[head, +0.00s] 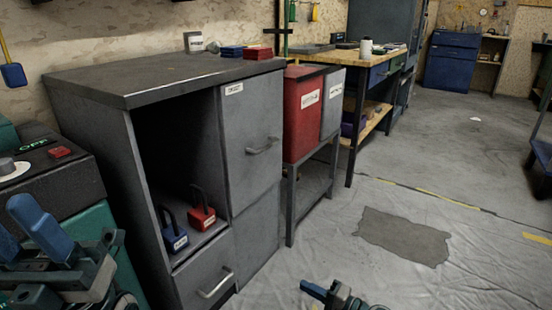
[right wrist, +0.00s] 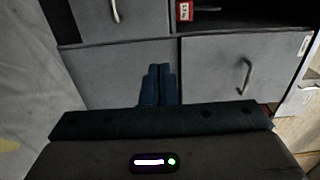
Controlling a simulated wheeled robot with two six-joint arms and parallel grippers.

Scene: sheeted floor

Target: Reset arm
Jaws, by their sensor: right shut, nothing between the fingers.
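My right gripper (head: 312,289) shows at the bottom edge of the head view, low over the sheeted floor and to the right of the grey cabinet. In the right wrist view its two blue fingers (right wrist: 158,85) lie together, shut and empty, with grey cabinet fronts beyond them. My left gripper (head: 35,225) is at the lower left of the head view, in front of the dark and green machine. Its blue parts show, but its jaw gap is unclear.
The grey cabinet (head: 160,85) has an open shelf holding a blue padlock (head: 174,238) and a red padlock (head: 202,215). A red box (head: 303,115) stands on a metal stand beside it. A workbench (head: 365,58) is behind. The floor (head: 400,200) at right is mostly clear.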

